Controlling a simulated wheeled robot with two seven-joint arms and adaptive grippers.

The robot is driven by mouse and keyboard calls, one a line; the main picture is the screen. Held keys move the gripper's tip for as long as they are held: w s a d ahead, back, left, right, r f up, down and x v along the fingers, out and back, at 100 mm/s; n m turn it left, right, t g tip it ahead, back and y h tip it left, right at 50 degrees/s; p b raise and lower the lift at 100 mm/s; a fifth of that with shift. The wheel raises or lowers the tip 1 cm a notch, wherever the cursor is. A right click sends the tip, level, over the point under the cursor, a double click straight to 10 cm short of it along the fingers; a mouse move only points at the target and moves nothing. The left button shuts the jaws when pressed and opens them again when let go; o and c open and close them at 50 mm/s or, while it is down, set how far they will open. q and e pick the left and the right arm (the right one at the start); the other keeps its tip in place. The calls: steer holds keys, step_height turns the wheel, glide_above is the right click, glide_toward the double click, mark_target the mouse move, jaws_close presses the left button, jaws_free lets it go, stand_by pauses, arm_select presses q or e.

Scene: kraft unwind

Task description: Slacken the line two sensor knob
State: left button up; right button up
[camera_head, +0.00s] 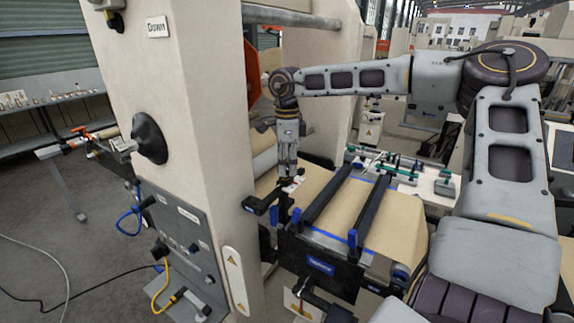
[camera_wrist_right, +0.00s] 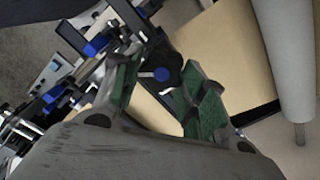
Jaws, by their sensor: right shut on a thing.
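My right gripper (camera_head: 287,184) reaches down from above at the left end of the web frame, beside the tall cream column. In the head view the fingertips and the knob are hard to separate from the black bracket (camera_head: 262,204) there. My left gripper is not in view.
Brown kraft web (camera_head: 390,225) runs beneath two dark bars (camera_head: 335,195). A white table (camera_head: 425,182) with green-tipped parts stands behind the web.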

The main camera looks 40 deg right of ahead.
steer(key=n, duration=0.6)
steer(key=shift+f, duration=0.3)
steer(key=n, duration=0.5)
steer(key=shift+w+n, duration=0.1)
steer(key=shift+n, duration=0.2)
steer(key=o, duration=0.8)
steer(key=shift+o, duration=1.3)
steer(key=shift+w+d, duration=0.2)
steer(key=shift+r, duration=0.1)
steer(key=shift+a+r, duration=0.1)
steer(key=shift+r, duration=0.1)
